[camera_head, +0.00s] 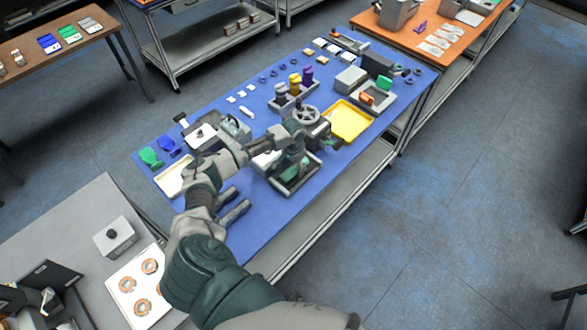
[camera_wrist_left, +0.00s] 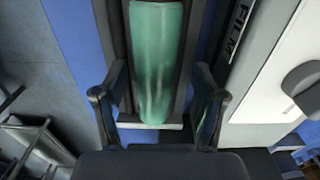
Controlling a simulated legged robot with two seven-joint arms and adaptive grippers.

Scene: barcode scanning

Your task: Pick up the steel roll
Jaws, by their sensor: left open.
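My left gripper (camera_head: 297,152) is over the grey-framed holder (camera_head: 288,188) at the middle of the blue table. In the left wrist view the gripper (camera_wrist_left: 160,97) is open, with one finger on each side of a shiny green cylinder (camera_wrist_left: 157,55). The cylinder lies in a dark trough with a pale end plate; I cannot tell whether the fingers touch it. A bit of green also shows under the gripper in the head view. Two grey cylinders (camera_head: 235,212) lie left of the holder, partly behind my arm. I cannot tell which cylinder is the steel roll. My right gripper is out of view.
A yellow tray (camera_head: 349,122) is right of the holder. A handwheel (camera_head: 306,115) and small bottles (camera_head: 294,84) stand behind my gripper. A white surface (camera_wrist_left: 265,65) beside a "FILM" label is at right in the wrist view. The blue table's front right strip is clear.

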